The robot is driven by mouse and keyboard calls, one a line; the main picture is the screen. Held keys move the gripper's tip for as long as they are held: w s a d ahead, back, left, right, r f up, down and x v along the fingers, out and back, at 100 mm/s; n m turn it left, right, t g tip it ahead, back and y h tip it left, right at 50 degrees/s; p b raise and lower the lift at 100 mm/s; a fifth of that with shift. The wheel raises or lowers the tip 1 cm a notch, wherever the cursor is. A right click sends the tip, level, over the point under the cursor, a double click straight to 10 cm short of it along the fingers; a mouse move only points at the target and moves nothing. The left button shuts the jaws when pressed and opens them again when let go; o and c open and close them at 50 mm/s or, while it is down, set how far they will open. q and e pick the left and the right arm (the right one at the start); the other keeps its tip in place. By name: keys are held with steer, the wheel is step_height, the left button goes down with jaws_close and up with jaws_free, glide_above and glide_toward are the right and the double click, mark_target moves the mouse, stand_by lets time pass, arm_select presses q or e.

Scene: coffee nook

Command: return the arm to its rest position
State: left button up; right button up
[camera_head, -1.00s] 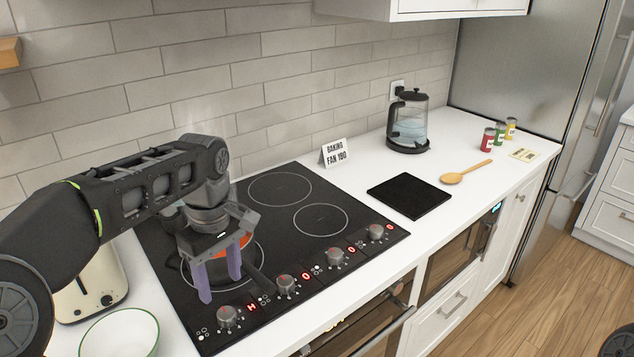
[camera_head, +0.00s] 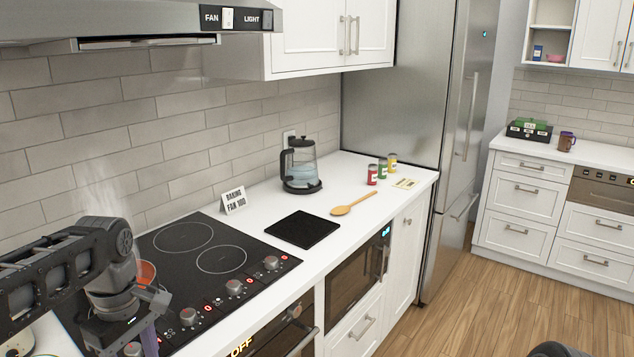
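My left arm comes in from the left, and its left gripper (camera_head: 122,345) hangs over the near left part of the black cooktop (camera_head: 215,288). One purple finger shows well to the side of the gripper body, so it looks open; the fingertips are cut off by the bottom edge. Nothing shows held in it. An orange-red round thing (camera_head: 146,272), perhaps a pan's contents, is mostly hidden behind the gripper. My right gripper is not in view; only a dark rounded part, probably of my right arm, shows at the bottom edge.
On the counter stand a kettle (camera_head: 301,166), a fan sign (camera_head: 233,200), a black mat (camera_head: 303,229), a wooden spoon (camera_head: 353,204) and small cans (camera_head: 372,175). The range hood (camera_head: 140,22) overhangs the upper left. Open wooden floor (camera_head: 480,305) lies at right.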

arm_select(q)
steer(key=d+f+m+h, duration=0.1)
steer(key=d+f+m, duration=0.1)
steer(key=d+f, duration=0.5)
steer(key=d+f+m+h, duration=0.1)
steer(key=d+f+m, duration=0.2)
steer(key=f, duration=0.8)
steer(key=d+f+m+h, duration=0.1)
steer(key=d+f+m, duration=0.1)
steer(key=d+f, duration=0.5)
steer(key=s+d+f+m, duration=0.2)
steer(key=s+d+f, duration=0.2)
steer(key=s+f, duration=0.3)
steer(key=s+d+f+m+t+h, duration=0.1)
steer(key=s+d+f+m, duration=0.2)
steer(key=s+f, duration=0.5)
steer(key=shift+s+d+f, duration=0.2)
steer(key=shift+d+f, duration=0.35)
steer(key=shift+c, duration=0.6)
